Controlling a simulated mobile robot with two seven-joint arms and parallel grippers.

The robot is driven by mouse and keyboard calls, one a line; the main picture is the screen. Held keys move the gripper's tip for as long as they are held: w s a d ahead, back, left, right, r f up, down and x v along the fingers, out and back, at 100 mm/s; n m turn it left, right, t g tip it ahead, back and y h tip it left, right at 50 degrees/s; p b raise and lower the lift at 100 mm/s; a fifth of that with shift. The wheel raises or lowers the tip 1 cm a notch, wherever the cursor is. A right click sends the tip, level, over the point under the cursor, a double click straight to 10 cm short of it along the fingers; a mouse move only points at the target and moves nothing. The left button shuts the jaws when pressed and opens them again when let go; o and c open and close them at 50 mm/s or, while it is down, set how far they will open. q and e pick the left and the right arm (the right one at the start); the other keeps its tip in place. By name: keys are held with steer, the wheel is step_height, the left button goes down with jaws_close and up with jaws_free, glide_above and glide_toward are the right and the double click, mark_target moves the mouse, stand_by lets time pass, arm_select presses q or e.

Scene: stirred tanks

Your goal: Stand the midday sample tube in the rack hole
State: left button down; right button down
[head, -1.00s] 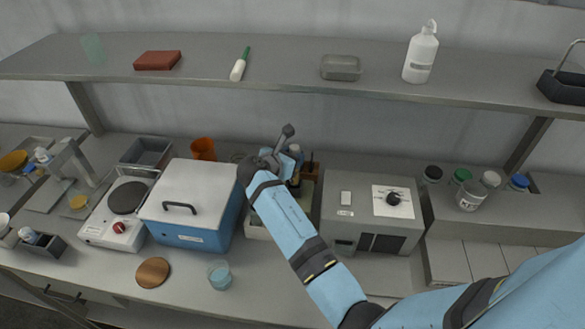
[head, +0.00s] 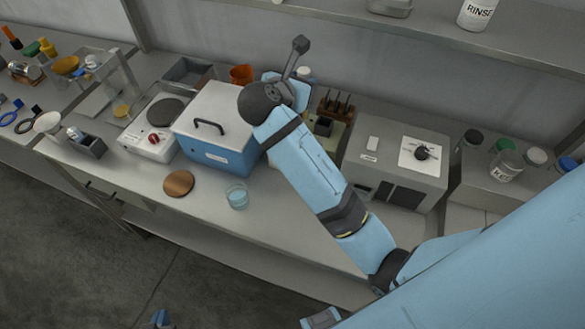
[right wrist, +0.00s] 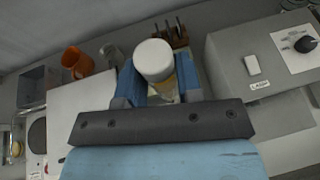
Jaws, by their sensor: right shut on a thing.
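In the right wrist view my right gripper (right wrist: 158,88) is shut on a white-capped sample tube (right wrist: 154,60) with an amber part below its cap. The blue fingers stand on both sides of it. In the head view the white cap (head: 304,73) shows just beyond my right wrist, above the back of the bench. My right arm hides most of the right gripper there. My left gripper (head: 160,319) barely shows at the bottom edge, away from the bench; its jaws cannot be made out. I cannot make out the rack hole; the area below the held tube is hidden.
A wooden block with dark upright sticks (head: 336,106) stands right of the right gripper. A blue box with a white lid (head: 215,135) is to the left, an orange cup (head: 242,74) behind. A grey instrument (head: 398,160) stands right. A shelf (head: 430,35) overhangs the back.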

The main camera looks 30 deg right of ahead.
step_height(320, 180, down, 20)
steer(key=a, duration=0.1)
steer(key=shift+s+r, duration=0.15)
steer(key=shift+s, duration=0.25)
steer(key=shift+p, duration=0.3)
steer(key=c, duration=1.1)
jaws_free()
steer(key=shift+o, duration=0.2)
